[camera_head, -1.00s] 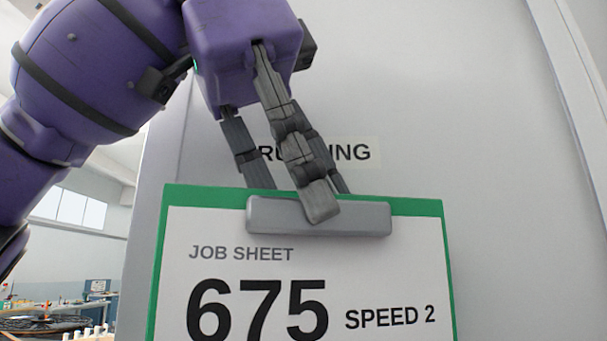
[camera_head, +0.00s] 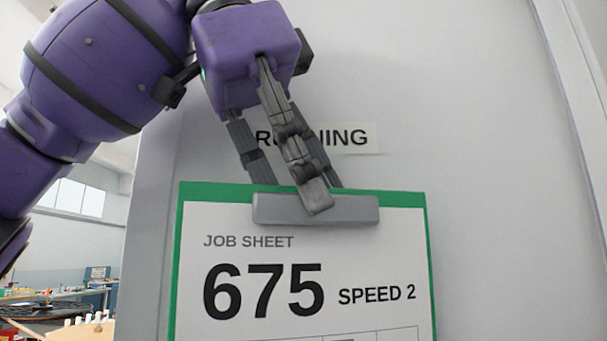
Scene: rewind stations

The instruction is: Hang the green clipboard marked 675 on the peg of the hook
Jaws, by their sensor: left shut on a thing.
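The green clipboard (camera_head: 428,262) carries a white job sheet marked 675 and SPEED 2. It hangs upright in the lower middle of the head view, and its lower part is cut off by the frame edge. My left gripper (camera_head: 312,196) comes down from above and is shut on the clipboard's grey clip (camera_head: 350,208) at the top edge. The clipboard is in front of a pale grey panel. No hook or peg can be made out. My right gripper is not in view.
The pale grey panel (camera_head: 480,120) fills the middle and right. A label (camera_head: 355,139) reading RUNNING is partly covered by my left fingers. At the lower left, a cluttered bench (camera_head: 60,325) and windows (camera_head: 72,199) show further back.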

